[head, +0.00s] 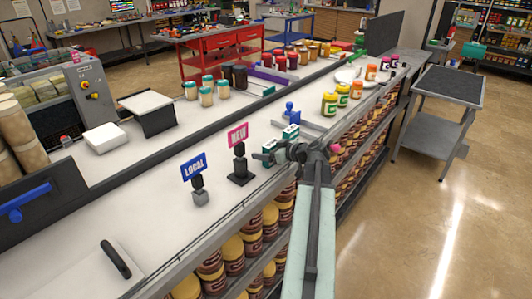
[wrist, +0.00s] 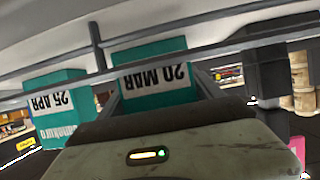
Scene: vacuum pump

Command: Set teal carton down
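Two teal and white cartons stand out near the counter's front edge. In the wrist view, one teal carton (wrist: 155,82) marked "20 MAR" sits between my gripper's fingers (wrist: 158,88) and appears clamped by them. The other teal carton (wrist: 58,105), marked "25 APR", is beside it on the left, outside the fingers. In the head view my gripper (head: 268,153) is at the counter edge, close to the second carton (head: 291,132). The held carton is partly hidden there by my gripper, and its contact with the counter cannot be told.
A pink "NEW" sign (head: 238,136) and a blue "LOCAL" sign (head: 193,166) stand left of my gripper. A blue-handled device (head: 290,112) stands behind the cartons. Colored jars (head: 329,104) are to the right. Bare white counter (head: 130,215) lies at front left.

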